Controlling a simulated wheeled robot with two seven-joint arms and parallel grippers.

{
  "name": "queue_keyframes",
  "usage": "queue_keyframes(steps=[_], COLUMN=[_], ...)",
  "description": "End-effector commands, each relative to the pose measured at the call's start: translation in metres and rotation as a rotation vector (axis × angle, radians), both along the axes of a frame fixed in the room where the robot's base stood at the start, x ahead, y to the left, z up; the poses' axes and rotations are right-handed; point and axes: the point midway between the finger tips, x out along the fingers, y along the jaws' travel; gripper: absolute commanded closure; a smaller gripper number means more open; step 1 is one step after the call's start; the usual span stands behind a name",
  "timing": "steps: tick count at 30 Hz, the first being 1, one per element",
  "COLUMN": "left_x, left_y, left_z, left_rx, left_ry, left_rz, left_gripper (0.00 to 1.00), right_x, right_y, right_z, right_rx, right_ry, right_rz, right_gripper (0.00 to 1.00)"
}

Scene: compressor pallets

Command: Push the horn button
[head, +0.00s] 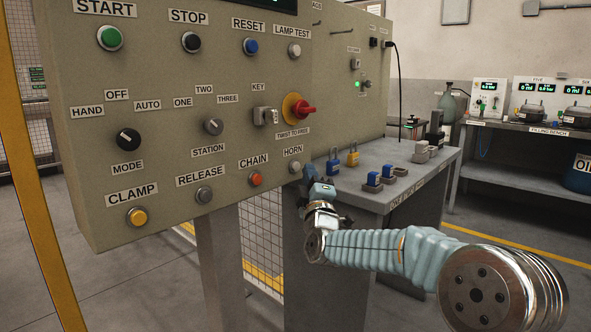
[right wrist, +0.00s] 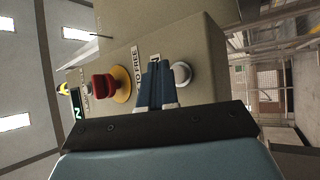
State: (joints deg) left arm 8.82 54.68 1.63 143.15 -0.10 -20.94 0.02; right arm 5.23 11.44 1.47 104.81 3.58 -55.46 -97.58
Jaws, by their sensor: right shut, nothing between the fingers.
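The horn button (head: 294,167) is a small pale grey round button under the HORN label (head: 293,150), at the lower right of the beige control panel. It also shows in the right wrist view (right wrist: 182,73), just right of the fingers. My right gripper (head: 308,170) is shut and empty, close beside the button on its right in the head view. In the right wrist view its blue fingers (right wrist: 155,72) partly cover the label. Contact with the button cannot be told. My left gripper is out of view.
The red twist-to-free knob (head: 305,109) on its yellow base is above the horn button. The orange chain button (head: 255,179) is to its left. A grey bench (head: 420,180) with blue and yellow padlocks stands behind my right arm.

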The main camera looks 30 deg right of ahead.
Motion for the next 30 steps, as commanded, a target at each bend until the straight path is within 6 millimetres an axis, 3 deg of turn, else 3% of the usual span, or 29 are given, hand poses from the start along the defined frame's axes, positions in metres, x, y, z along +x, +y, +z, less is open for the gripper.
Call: queue_keyframes(steps=[7, 21, 30], left_x=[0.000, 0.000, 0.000], left_y=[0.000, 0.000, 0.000], left_z=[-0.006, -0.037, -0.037], left_rx=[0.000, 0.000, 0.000], left_ry=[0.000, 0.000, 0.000], left_rz=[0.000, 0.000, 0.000], left_gripper=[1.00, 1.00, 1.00], right_x=[-0.005, -0.052, -0.055], right_y=[-0.002, -0.022, -0.023], right_z=[-0.002, -0.002, 0.000], right_rx=[0.000, 0.000, 0.000], right_ry=[-0.001, -0.001, 0.000], right_rz=[-0.001, -0.001, -0.001], right_gripper=[1.00, 1.00, 1.00])
